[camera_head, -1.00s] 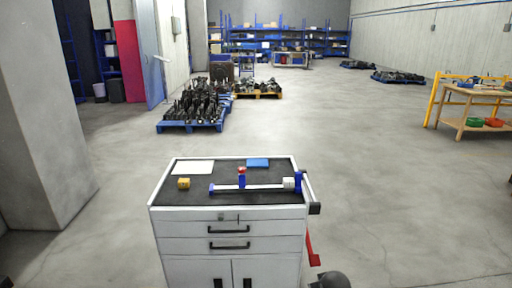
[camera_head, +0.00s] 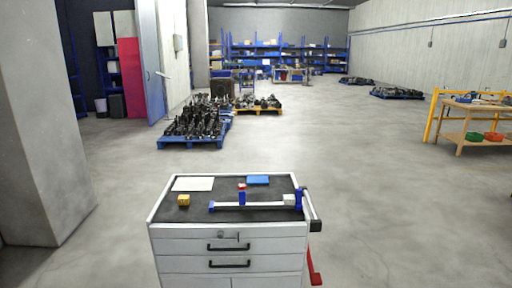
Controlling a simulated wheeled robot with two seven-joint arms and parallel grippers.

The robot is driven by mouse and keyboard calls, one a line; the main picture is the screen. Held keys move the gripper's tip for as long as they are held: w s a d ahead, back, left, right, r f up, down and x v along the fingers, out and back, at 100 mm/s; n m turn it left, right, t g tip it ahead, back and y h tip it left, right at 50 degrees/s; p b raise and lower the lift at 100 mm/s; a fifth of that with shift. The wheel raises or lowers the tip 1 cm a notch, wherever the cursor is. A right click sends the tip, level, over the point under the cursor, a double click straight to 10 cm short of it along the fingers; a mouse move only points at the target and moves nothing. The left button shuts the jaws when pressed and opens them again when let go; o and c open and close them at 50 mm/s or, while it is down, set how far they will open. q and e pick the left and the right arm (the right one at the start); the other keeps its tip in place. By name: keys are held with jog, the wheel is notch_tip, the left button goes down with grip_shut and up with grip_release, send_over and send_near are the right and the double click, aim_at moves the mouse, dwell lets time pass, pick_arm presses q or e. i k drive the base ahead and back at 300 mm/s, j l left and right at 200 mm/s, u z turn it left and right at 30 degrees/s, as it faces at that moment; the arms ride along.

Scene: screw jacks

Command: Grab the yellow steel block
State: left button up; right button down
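The small yellow block (camera_head: 183,200) sits on the dark top of the white tool cart (camera_head: 168,232), near its left side. To its right lies a blue and white clamp-like jack (camera_head: 250,205) with a red part on it. A white sheet or plate (camera_head: 193,184) lies behind the block, and a blue flat piece (camera_head: 258,180) lies at the back of the top. Neither of my grippers shows in this view.
The cart has a raised rim, drawers and a dark handle on its right side. A concrete pillar (camera_head: 45,130) stands at the left. Pallets of parts (camera_head: 195,125) stand behind, and a wooden workbench (camera_head: 475,120) at the right. Open floor surrounds the cart.

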aim_at(182, 200)
jog(key=i+l+u, duration=0.2)
jog(key=i+l, duration=0.25)
jog(key=l, duration=0.15)
jog(key=i+l+u, duration=0.2)
jog(key=i+l, duration=0.15)
jog(key=l, duration=0.25)
jog(key=i+l+u, duration=0.1)
jog(key=l, duration=0.25)
jog(key=i+l+u, duration=0.1)
jog(key=i+l, duration=0.15)
jog(key=i+l+u, duration=0.1)
jog(key=l, duration=0.35)
jog(key=i+l+u, duration=0.1)
jog(key=l, duration=0.3)
jog(key=i, duration=0.1)
